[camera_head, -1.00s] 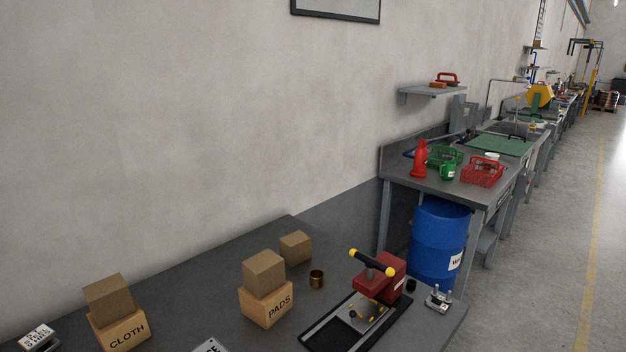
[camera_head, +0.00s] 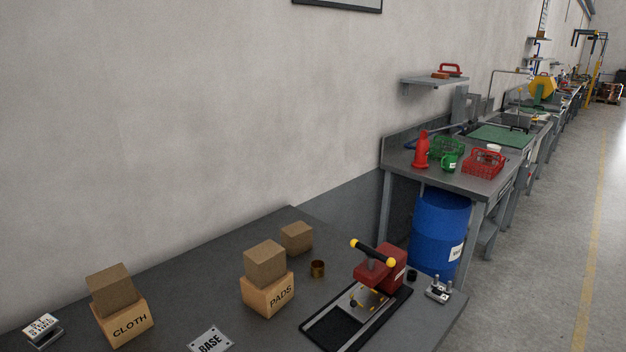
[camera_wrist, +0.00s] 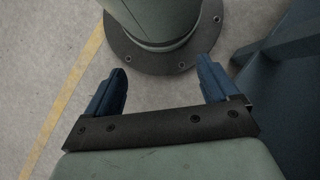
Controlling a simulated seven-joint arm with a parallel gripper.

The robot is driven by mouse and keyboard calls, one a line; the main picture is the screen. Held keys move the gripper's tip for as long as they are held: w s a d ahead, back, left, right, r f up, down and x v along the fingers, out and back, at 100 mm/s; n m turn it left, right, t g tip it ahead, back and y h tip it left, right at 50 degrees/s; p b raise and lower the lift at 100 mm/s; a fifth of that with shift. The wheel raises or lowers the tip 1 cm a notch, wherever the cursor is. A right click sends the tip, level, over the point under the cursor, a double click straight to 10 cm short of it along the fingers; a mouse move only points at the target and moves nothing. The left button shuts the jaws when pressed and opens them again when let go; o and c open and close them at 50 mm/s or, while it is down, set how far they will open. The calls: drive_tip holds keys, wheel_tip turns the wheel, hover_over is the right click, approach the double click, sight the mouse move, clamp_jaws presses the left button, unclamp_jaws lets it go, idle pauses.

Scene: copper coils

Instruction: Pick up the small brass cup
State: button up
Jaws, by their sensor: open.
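The small brass cup (camera_head: 318,269) stands upright on the grey workbench (camera_head: 215,270), between the PADS box and the red press. It is apart from both in the head view. My gripper (camera_wrist: 163,85) shows only in the wrist view, with its two blue fingers spread apart and nothing between them. It points down toward the floor and a round bolted base plate. The cup does not show in the wrist view.
The PADS box (camera_head: 268,294) with a brown block on top stands left of the cup. A smaller brown block (camera_head: 297,237) is behind it. The red press (camera_head: 376,275) stands to the right. The CLOTH box (camera_head: 124,322) and a BASE plate (camera_head: 210,341) are further left.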

drive_tip(key=shift+c, duration=1.1)
